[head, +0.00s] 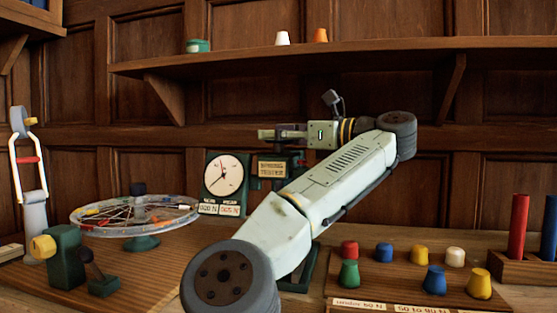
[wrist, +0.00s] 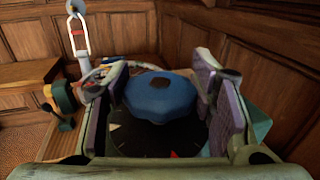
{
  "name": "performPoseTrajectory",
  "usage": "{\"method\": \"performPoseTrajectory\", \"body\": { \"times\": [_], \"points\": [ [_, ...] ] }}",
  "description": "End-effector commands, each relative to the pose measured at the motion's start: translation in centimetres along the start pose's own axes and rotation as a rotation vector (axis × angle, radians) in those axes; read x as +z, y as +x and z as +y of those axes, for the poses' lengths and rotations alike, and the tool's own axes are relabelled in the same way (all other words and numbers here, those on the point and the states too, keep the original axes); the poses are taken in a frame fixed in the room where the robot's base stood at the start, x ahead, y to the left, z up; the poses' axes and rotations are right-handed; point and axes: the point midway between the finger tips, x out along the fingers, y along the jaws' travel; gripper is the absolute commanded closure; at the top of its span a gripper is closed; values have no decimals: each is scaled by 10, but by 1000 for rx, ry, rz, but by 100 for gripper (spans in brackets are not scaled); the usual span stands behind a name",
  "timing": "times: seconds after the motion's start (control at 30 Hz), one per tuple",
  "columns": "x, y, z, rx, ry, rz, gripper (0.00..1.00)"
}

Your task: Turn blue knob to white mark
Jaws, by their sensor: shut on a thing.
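The blue knob (wrist: 160,97) fills the space between my fingers in the wrist view. It is wide and lobed, with a dark spot at its centre, and sits over a dark dial face (wrist: 150,140). My gripper (wrist: 162,88) is shut on the knob, with one purple-padded finger on each side. In the head view my gripper (head: 268,134) is above the spring tester (head: 271,168), and the blue knob cannot be made out there.
A round gauge (head: 224,174) stands left of the tester. A spoked wheel (head: 136,215) and a green clamp-like device (head: 66,257) are at the left. Several coloured pegs stand on a wooden board (head: 345,288) at the right. A shelf (head: 350,57) runs along the panelled wall above.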

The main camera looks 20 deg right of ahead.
Motion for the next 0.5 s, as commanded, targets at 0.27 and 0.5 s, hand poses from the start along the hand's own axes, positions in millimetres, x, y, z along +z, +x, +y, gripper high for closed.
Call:
{"method": "performPoseTrajectory", "body": {
  "times": [0.27, 0.5],
  "points": [
    [1, -1, -3, 178, 5, 6, 77],
    [6, 0, -2, 331, 6, 9, 77]
  ]
}}
